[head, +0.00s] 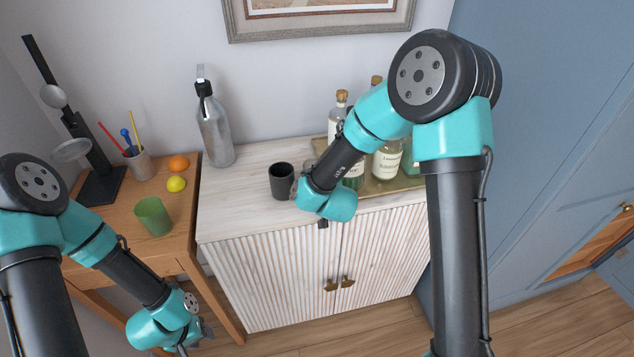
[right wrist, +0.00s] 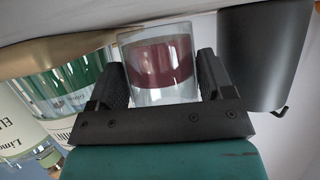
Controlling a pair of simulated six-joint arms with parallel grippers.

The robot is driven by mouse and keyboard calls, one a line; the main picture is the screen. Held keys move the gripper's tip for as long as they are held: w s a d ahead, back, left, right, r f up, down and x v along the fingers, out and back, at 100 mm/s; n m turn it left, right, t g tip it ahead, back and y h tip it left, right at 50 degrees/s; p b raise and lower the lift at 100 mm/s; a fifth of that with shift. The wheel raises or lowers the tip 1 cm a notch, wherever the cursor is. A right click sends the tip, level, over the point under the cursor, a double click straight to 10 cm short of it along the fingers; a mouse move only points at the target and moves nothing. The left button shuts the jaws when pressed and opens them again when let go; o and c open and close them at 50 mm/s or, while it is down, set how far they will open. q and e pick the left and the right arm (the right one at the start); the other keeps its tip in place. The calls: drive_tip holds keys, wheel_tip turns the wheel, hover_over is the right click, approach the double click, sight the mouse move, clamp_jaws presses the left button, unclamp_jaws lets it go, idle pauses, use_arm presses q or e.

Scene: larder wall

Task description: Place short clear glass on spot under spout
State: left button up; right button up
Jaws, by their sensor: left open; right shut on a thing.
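The short clear glass (right wrist: 160,80) is between the fingers of my right gripper (right wrist: 165,85) in the right wrist view. A dark red shape shows in or through it; I cannot tell which. In the head view my right gripper (head: 298,190) is above the white cabinet, close to a black cup (head: 281,182), and my arm hides the glass. The black cup (right wrist: 265,55) is beside the gripper in the wrist view. A grey bottle (head: 215,135) with a black top and upright nozzle stands behind, to the left. My left gripper (head: 203,333) is open and empty, low before the wooden table.
A tray (head: 408,184) with several bottles (head: 388,160) lies to the right on the cabinet (head: 235,215). The wooden table (head: 190,215) bears a green cup (head: 153,215), an orange (head: 178,162), a lemon (head: 176,184), a pot (head: 140,165) and a black stand (head: 100,187).

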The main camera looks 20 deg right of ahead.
drive_tip(key=shift+f, duration=0.25)
drive_tip(key=o, duration=0.9)
drive_tip(key=shift+o, duration=0.2)
drive_tip(key=shift+r, duration=0.1)
drive_tip(key=v, duration=1.2)
drive_tip(key=shift+o, duration=0.6)
